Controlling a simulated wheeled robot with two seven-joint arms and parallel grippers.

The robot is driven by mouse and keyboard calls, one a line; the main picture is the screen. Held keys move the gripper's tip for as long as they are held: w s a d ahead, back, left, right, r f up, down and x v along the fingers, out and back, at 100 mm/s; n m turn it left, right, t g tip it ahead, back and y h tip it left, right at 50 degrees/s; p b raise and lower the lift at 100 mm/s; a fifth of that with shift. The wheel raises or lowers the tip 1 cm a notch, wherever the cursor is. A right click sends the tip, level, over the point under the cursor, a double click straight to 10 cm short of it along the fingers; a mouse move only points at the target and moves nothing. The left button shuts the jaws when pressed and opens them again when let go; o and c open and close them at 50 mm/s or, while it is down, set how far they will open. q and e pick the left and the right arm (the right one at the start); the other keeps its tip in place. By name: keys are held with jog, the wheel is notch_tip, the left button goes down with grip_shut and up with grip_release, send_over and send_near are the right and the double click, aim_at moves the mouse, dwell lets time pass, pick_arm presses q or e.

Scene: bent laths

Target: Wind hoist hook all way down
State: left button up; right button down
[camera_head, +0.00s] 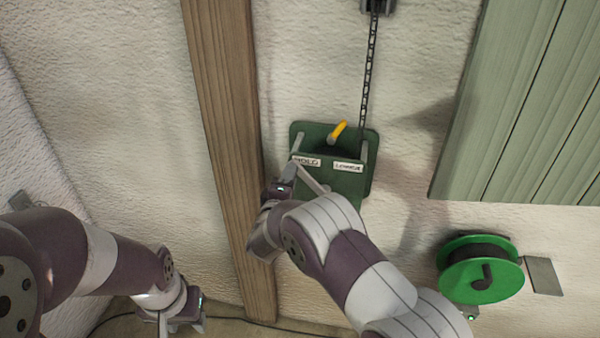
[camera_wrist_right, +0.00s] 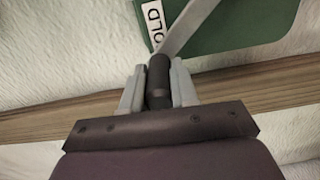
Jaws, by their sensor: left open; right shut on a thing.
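The green hoist box (camera_head: 345,178) is on the white wall, with labels that read HOLD (camera_head: 306,161) and LOWER (camera_head: 348,167). A yellow lever (camera_head: 337,131) on top leans up and to the right. A dark chain (camera_head: 370,70) runs from the box up to a bracket; no hook is in view. My right gripper (camera_head: 284,184) is at the box's lower left, shut on the dark crank handle (camera_wrist_right: 158,80). The grey crank arm (camera_wrist_right: 188,27) slants from the handle across the box. My left gripper (camera_head: 182,318) is low at the left, open, apart from the hoist.
A wooden post (camera_head: 222,90) stands just left of the box, behind my right gripper. A green cable reel (camera_head: 480,275) is at lower right, and green boards (camera_head: 530,100) at upper right. A dark cable lies along the floor (camera_head: 225,325).

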jog(key=shift+w+a+f+n, duration=0.15)
jog(key=shift+a+f+n, duration=0.4)
jog(key=shift+f+n, duration=0.25)
jog(key=shift+w+a+f+n, duration=0.15)
jog(key=shift+a+f+n, duration=0.45)
jog(key=shift+n, duration=0.3)
jog(key=c, duration=0.9)
grip_release()
jog(key=shift+o, duration=0.2)
